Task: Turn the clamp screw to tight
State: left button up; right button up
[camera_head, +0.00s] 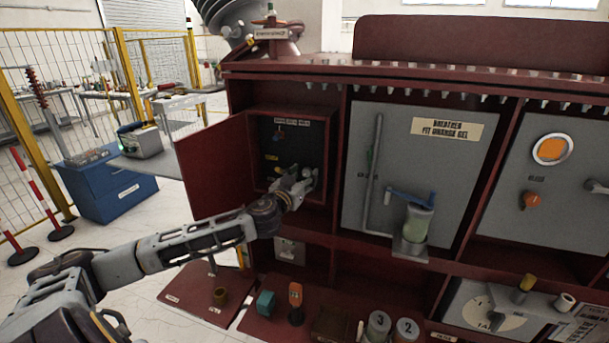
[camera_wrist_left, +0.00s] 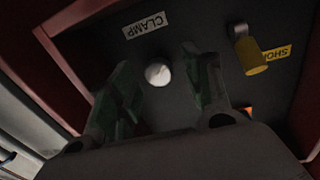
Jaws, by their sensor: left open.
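The clamp screw is most likely the pale round knob (camera_wrist_left: 158,74) below the CLAMP label (camera_wrist_left: 145,25) in the left wrist view. My left gripper (camera_wrist_left: 157,92) is open, with one finger on each side of the knob in that view. I cannot tell whether the fingers touch it. In the head view, my left gripper (camera_head: 303,184) reaches into the open red compartment (camera_head: 249,140) and hides part of its dark back panel (camera_head: 291,136). My right gripper is not in view.
A yellow cylinder (camera_wrist_left: 252,58) on a bracket is right of the knob. The compartment's red door (camera_head: 215,165) stands open to the left. A grey breather panel (camera_head: 390,125) with a blue lever (camera_head: 407,197) is to the right. Numbered jars (camera_head: 378,326) stand below.

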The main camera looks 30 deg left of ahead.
pick_arm(q)
jog(key=shift+w, duration=0.4)
jog(key=shift+w, duration=0.1)
jog(key=c, duration=1)
jog(key=shift+c, duration=0.2)
